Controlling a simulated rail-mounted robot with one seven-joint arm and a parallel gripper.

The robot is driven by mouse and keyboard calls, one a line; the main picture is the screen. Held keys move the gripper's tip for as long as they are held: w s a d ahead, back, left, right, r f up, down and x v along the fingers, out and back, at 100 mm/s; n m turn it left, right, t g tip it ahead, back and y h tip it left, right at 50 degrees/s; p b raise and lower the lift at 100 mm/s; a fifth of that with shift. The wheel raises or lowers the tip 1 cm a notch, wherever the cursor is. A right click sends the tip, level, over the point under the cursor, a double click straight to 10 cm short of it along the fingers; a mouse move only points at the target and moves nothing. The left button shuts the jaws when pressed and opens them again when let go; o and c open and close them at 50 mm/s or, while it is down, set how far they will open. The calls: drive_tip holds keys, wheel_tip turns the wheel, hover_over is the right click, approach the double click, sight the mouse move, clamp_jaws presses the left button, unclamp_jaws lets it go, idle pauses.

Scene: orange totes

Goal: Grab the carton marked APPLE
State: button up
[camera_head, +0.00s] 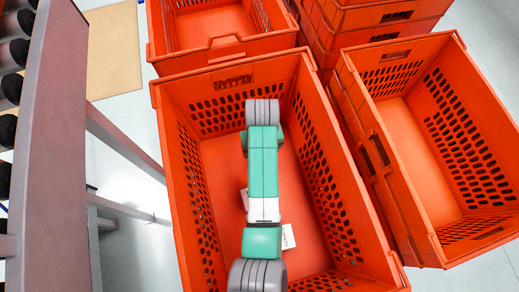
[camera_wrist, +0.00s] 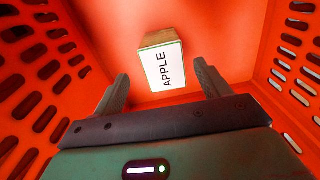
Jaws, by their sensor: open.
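The carton marked APPLE (camera_wrist: 164,68) shows in the wrist view, with a white, green-edged face reading APPLE and a brown cardboard side. It rests in the orange tote (camera_head: 175,95), near the tote floor. My gripper (camera_wrist: 161,77) is open, with its two grey fingers to either side of the carton in the picture and nothing held between them. The carton appears beyond the fingertips; the exact gap cannot be told. In the head view my arm hangs into the tote and hides the gripper; small white patches show beside the arm, perhaps parts of a label.
The tote's perforated walls (camera_wrist: 45,60) rise close on both sides of my gripper. Another empty orange tote (camera_head: 425,160) stands on the right, and one (camera_head: 210,25) stands behind. Stacked totes (camera_head: 365,18) are at the back right. A grey roller conveyor frame (camera_head: 60,150) runs along the left.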

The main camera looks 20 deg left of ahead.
drive_tip(key=f, duration=0.6)
drive_tip(key=shift+a, duration=0.35)
drive_tip(key=c, duration=1.2)
wheel_tip(320, 180, up, 10)
drive_tip(key=shift+r, duration=0.1)
